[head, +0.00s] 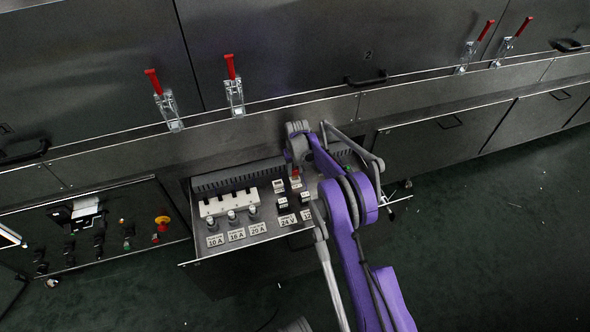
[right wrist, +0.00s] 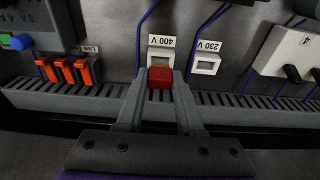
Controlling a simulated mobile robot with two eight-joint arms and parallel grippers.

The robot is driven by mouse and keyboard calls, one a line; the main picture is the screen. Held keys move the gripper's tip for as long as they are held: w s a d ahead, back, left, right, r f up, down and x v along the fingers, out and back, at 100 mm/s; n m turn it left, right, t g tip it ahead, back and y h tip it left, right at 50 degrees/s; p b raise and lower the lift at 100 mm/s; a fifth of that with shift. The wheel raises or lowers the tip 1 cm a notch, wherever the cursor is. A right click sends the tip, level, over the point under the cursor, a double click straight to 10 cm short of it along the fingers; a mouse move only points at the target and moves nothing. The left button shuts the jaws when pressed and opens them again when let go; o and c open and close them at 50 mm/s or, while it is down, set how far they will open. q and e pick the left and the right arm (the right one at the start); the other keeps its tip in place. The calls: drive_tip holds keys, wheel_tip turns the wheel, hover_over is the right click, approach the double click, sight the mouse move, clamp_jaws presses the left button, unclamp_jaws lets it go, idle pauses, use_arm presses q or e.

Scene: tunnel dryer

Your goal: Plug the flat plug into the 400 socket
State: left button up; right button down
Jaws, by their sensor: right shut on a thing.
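The red flat plug (right wrist: 160,77) is between the fingertips of my right gripper (right wrist: 160,90), which is shut on it. In the right wrist view, the plug is lined up with the white socket labelled 400 V (right wrist: 162,53) and covers its near part. I cannot tell whether it touches or enters the socket. The 230 V socket (right wrist: 206,64) is just to the right, empty. In the head view, my right gripper (head: 296,165) is over the back of the pulled-out panel, with the red plug (head: 295,174) small below it. My left gripper is not in view.
The panel (head: 218,242) holds fuse holders labelled 10 A, 16 A and 20 A and a white breaker block (head: 228,203). Orange-red connectors (right wrist: 72,71) stand left of the plug. A slotted grey duct (right wrist: 60,98) runs close under my fingers. Blue wires pass near both sockets.

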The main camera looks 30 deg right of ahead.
drive_tip(key=shift+f, duration=0.25)
idle(0.4)
drive_tip(key=shift+f+b, duration=0.3)
drive_tip(key=shift+b, duration=0.15)
drive_tip(key=shift+f+b, duration=0.5)
drive_tip(key=shift+f, duration=0.25)
drive_tip(key=shift+c, duration=2.3)
unclamp_jaws()
drive_tip(key=shift+r, duration=0.1)
wheel_tip(320, 180, up, 11)
drive_tip(key=s+p, duration=0.1)
drive_tip(key=p, duration=0.1)
drive_tip(key=shift+a+p, duration=0.2)
drive_tip(key=shift+p, duration=0.1)
